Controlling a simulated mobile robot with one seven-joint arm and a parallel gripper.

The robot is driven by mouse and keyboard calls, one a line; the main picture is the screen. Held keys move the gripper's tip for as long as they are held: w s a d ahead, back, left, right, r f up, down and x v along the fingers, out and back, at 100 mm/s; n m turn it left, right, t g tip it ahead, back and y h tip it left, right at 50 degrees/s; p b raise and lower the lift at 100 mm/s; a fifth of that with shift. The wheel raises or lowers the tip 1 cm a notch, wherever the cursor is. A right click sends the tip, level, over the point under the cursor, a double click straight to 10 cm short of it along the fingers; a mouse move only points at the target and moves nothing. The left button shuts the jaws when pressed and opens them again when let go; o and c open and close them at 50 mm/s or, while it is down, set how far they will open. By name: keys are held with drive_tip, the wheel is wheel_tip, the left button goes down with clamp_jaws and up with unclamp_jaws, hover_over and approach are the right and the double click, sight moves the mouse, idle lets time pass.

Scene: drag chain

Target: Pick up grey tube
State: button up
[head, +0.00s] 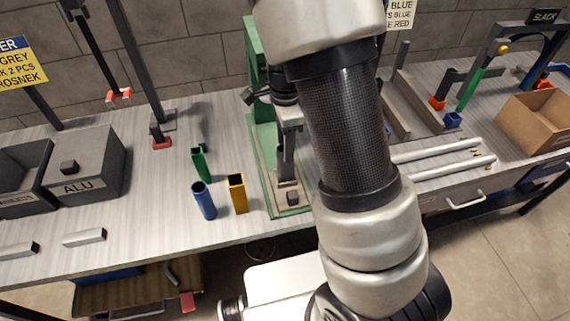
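No upright tube on the table looks clearly grey. Two long pale grey-white rods (440,150) lie on the right part of the table, partly hidden by my arm. A short light grey bar (84,238) lies near the table's front edge at the left, with a similar bar (18,249) further left. I cannot tell which of these is the grey tube. My arm crosses the middle of the head view and leaves it at the top. My gripper does not show.
Blue (203,200), yellow (237,193) and green (200,163) tubes stand beside a green press (262,140). Grey bins, one marked ALU (95,165), stand at the left. A cardboard box (540,120) stands at the right. The table (150,220) is clear between bars and tubes.

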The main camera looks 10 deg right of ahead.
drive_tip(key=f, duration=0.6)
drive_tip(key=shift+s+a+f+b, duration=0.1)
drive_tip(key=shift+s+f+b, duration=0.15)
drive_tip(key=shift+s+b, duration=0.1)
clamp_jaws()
